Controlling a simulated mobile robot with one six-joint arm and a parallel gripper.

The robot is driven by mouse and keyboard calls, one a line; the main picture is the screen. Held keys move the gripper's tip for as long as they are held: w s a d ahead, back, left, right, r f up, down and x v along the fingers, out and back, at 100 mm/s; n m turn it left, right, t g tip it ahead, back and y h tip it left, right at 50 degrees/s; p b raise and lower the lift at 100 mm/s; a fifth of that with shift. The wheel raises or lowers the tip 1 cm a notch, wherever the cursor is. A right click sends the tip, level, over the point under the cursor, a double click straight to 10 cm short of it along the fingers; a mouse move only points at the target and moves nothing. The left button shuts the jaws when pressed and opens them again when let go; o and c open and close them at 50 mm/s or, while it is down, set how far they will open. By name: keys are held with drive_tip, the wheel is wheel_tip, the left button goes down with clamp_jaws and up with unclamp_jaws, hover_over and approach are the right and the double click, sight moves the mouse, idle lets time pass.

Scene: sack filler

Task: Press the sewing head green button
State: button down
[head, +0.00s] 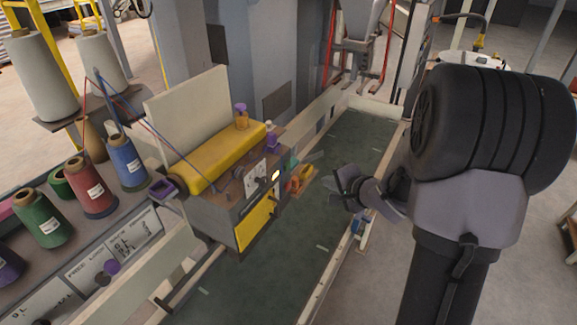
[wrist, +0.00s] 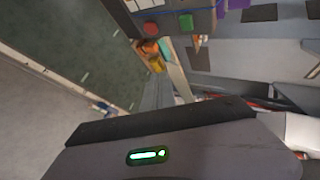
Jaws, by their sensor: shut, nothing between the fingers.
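The sewing head (head: 215,160) has a yellow top and stands beside the conveyor in the head view. Its green button (wrist: 186,21) shows near the top of the wrist view as a small green block on a grey panel. A red button (wrist: 151,28) sits beside it. I cannot make out the green button clearly in the head view. My gripper (head: 346,186) is shut and empty above the conveyor, to the right of the sewing head and apart from it. My wrist housing fills the bottom of the wrist view, and the fingertips are not clear there.
The green conveyor belt (head: 345,150) runs past the sewing head between pale rails. Orange parts (head: 298,181) stick out from the machine's right side towards the belt. Thread spools (head: 83,190) stand at the left. A hopper (head: 360,20) stands at the back.

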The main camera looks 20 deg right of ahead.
sight(287, 166)
drive_tip(key=w+a+b, duration=0.2)
drive_tip(key=w+a, duration=0.3)
drive_tip(key=w, duration=0.2)
drive_tip(key=shift+a, duration=0.3)
idle(1.8)
drive_tip(key=shift+w+a, duration=0.25)
drive_tip(key=shift+w, duration=0.05)
